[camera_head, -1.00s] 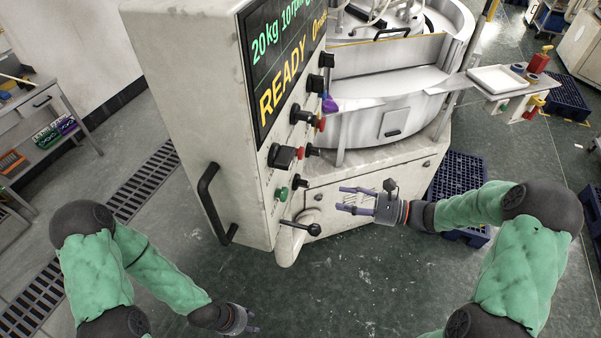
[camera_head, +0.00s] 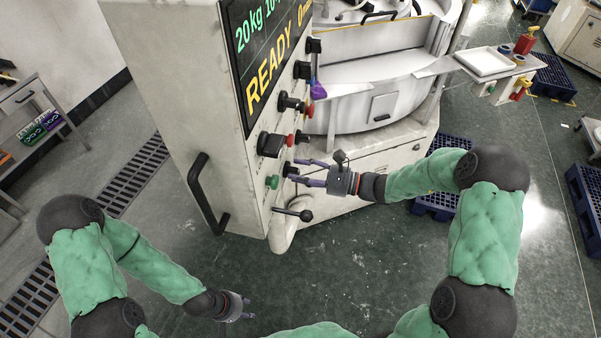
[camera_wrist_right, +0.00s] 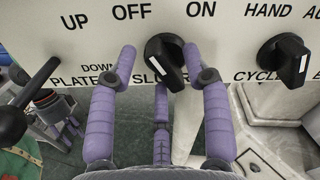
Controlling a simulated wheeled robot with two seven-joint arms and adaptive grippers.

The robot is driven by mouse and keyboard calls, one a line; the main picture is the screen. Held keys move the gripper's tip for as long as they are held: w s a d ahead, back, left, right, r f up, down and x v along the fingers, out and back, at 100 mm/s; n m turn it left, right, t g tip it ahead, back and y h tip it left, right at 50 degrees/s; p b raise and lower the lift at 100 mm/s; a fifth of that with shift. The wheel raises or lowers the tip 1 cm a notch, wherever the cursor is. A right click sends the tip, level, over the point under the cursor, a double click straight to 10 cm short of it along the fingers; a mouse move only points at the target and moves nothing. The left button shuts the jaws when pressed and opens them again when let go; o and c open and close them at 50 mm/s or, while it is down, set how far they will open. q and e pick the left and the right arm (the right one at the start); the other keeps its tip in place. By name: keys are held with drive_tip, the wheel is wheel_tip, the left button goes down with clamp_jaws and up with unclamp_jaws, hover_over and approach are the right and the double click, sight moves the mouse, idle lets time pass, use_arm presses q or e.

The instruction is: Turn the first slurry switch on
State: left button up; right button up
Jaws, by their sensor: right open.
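The slurry switch is a black rotary knob (camera_wrist_right: 165,62) with a white mark, on the pale panel below the words OFF and ON in the right wrist view. In the head view my right gripper (camera_head: 297,171) reaches the lower part of the cabinet's control panel, partly hiding the switch. My left gripper (camera_head: 246,307) hangs low over the floor, away from the cabinet; its opening is unclear.
A second black knob (camera_wrist_right: 283,60) sits right of the slurry switch, above CYCLE. A black ball-ended lever (camera_head: 305,215) juts out below my right gripper. A green button (camera_head: 271,182) and the cabinet's black handle (camera_head: 205,195) are nearby. The floor in front is clear.

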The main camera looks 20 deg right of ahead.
clamp_jaws()
idle(0.3)
drive_tip(key=shift+r+m+p, duration=0.2)
drive_tip(key=shift+m+p, duration=0.9)
drive_tip(key=shift+p, duration=0.1)
drive_tip(key=m+p, duration=0.4)
drive_tip(key=shift+w+r, duration=0.1)
drive_tip(key=shift+r, duration=0.05)
drive_tip(key=m+p, duration=0.3)
drive_tip(key=shift+m, duration=0.3)
drive_tip(key=shift+w+m+p, duration=0.15)
drive_tip(key=shift+m+p, duration=0.55)
drive_tip(key=shift+m, duration=0.4)
